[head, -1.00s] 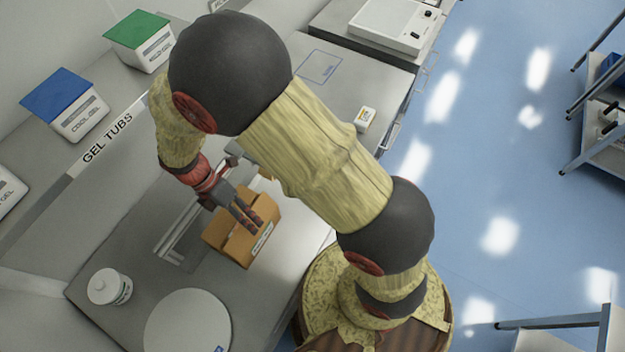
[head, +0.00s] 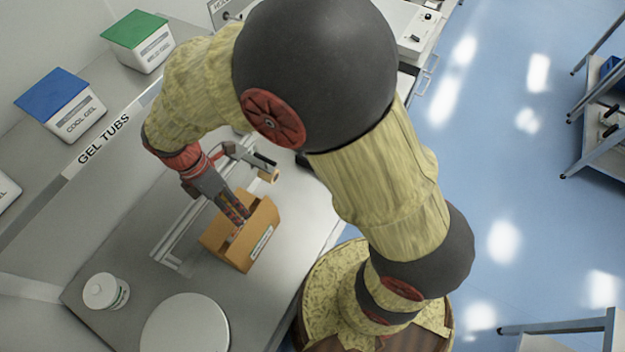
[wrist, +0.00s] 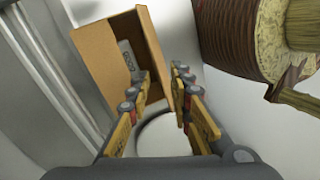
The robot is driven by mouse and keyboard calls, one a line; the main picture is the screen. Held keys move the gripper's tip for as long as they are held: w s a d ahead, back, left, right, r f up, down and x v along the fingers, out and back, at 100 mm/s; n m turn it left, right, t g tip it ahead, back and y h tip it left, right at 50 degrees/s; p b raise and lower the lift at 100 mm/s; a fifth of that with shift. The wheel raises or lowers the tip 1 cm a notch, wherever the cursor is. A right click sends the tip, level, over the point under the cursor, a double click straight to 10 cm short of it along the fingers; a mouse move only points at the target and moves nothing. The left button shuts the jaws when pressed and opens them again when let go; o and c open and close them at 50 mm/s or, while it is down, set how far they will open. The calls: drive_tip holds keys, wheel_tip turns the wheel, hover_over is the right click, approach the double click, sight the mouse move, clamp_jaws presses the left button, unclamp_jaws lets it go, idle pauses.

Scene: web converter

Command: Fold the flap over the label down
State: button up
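An open brown cardboard box (head: 227,252) stands on the grey bench, with a white label (head: 262,243) on its right side. The flap (head: 264,217) on the label side stands up. In the wrist view the box (wrist: 93,45) shows its open inside, with a grey printed item (wrist: 127,55) in it. My gripper (head: 243,218) points down over the box opening. In the wrist view my gripper (wrist: 161,74) is open, and the label-side flap (wrist: 155,50) shows between its two fingers. I cannot tell whether a finger touches the flap. The label is hidden there.
A metal rail (head: 180,232) runs along the box's left side. A tape roller arm (head: 262,168) is just behind the box. A white jar (head: 104,292) and a round white disc (head: 185,328) stand at the front. Gel tubs (head: 62,103) line the back shelf.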

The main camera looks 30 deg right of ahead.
drive_tip(key=m, duration=0.1)
drive_tip(key=s+m, duration=0.1)
drive_tip(key=m, duration=0.1)
drive_tip(key=d+m, duration=0.1)
drive_tip(key=shift+s, duration=0.25)
drive_tip(key=m, duration=0.1)
drive_tip(key=d+m, duration=0.1)
drive_tip(key=r+m+t+b, duration=0.1)
drive_tip(key=shift+s+d+r+m+y, duration=0.1)
drive_tip(key=shift+s+d+m+y, duration=0.15)
drive_tip(key=shift+m+y, duration=0.15)
drive_tip(key=s+d+r+m+t+b, duration=0.2)
drive_tip(key=d+r+m+t+b, duration=0.1)
drive_tip(key=d, duration=0.5)
drive_tip(key=s+d+r+m+t+y+b, duration=0.1)
drive_tip(key=s+d+r+m+t+b, duration=0.1)
drive_tip(key=d+r+m+t+b, duration=0.2)
drive_tip(key=d+m+b, duration=0.3)
drive_tip(key=m+b, duration=0.1)
drive_tip(key=m, duration=0.2)
drive_tip(key=shift+s+d+r+t, duration=0.15)
drive_tip(key=shift+s+d+t, duration=0.05)
drive_tip(key=shift+d+t, duration=0.2)
